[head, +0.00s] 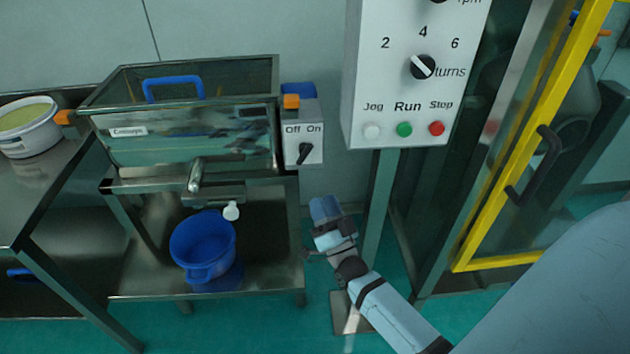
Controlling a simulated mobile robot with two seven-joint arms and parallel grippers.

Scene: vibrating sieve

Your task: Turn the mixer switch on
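A grey switch box (314,135) marked "Off" and "On" is fixed to the right side of the steel sieve machine. Its black knob (305,153) sits below the words and slants, with its upper end to the right, toward "On". My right gripper (325,208) is below and slightly right of the box, apart from it, at the end of the arm from the lower right. Its fingers are too small and dark to tell whether they are open. My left gripper is not in view.
A grey control panel (380,80) with a turns dial and Jog, Run and Stop buttons hangs right of the box. A yellow-framed door (478,225) stands at the right. A blue bucket (203,243) sits on the lower shelf. A white tub (30,125) is at left.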

